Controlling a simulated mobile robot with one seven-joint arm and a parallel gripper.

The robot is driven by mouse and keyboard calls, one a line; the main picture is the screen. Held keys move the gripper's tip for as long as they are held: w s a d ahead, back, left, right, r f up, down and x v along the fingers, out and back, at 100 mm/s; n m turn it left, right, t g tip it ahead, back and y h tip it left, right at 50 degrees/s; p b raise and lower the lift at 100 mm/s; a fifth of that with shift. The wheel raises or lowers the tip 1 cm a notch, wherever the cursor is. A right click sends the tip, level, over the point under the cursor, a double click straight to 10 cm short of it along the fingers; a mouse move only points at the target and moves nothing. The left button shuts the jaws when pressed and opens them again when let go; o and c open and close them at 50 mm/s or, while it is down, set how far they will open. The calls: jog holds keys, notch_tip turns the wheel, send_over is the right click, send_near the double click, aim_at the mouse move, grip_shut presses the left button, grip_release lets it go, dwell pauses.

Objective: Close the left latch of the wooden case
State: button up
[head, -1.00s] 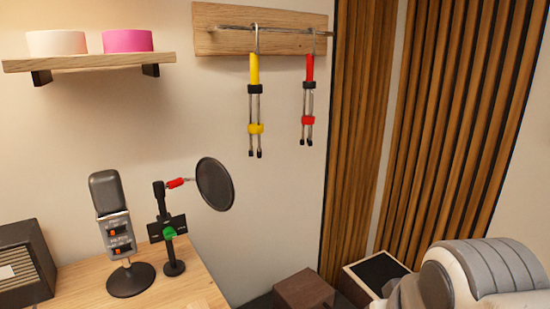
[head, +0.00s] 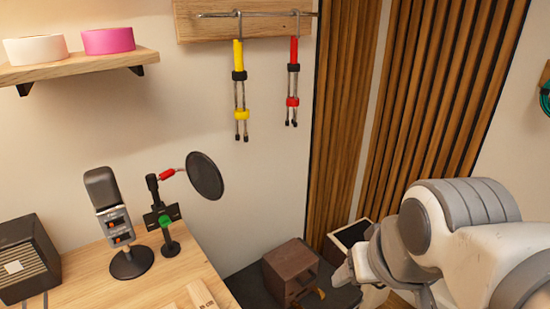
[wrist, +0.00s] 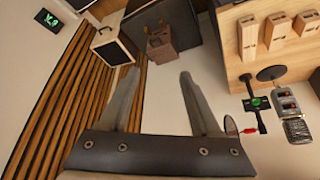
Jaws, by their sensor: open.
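The dark brown wooden case (head: 290,260) sits low on a dark surface beside the light wooden table, in the lower middle of the head view. Small yellowish parts show at its lower front, but I cannot make out the left latch or its position. The case also shows in the wrist view (wrist: 161,50), upper middle, beyond the gap between my fingertips. My gripper (wrist: 157,72) is open and empty, with its two fingers apart and not visibly touching the case. In the head view my arm comes in from the right, its end close to the case's right side.
A light box with a black top (head: 352,233) stands just right of the case. The light wooden table (head: 185,277) at left carries a microphone (head: 118,225) and a stand with a round filter (head: 205,176). Wooden slat panels (head: 430,100) line the wall behind.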

jog(key=shift+w+a+f, duration=0.1)
jog(key=shift+f, duration=0.2)
jog(key=shift+c, duration=1.2)
jog(key=shift+m+g+y, duration=0.7)
jog(key=f, duration=0.1)
jog(key=w+a+f+b, duration=0.1)
jog(key=a+f+b, duration=0.1)
jog(key=f, duration=0.1)
jog(key=shift+w, duration=0.4)
grip_shut()
jog(key=w+a+f+m+y+b, duration=0.2)
jog(key=w+f+m+y+b, duration=0.3)
jog(key=w+f, duration=0.45)
jog(key=w+a+f+m+y+b, duration=0.2)
jog(key=w+f+m+b, duration=0.35)
jog(key=f, duration=0.75)
jog(key=w+d+f+m+t+b, duration=0.1)
jog(key=w+d+f+m+b, duration=0.1)
jog(key=f, duration=1)
jog(key=w+d+f+m+t+h+b, duration=0.1)
jog(key=d+f+m+b, duration=0.3)
jog(key=f+m, duration=0.5)
jog(key=w+d+f+m+t+h+b, duration=0.1)
jog(key=w+d+f+m+t+b, duration=0.2)
jog(key=f, duration=1.1)
jog(key=w+d+m, duration=0.1)
jog(key=d+m, duration=0.2)
jog(key=shift+f, duration=0.35)
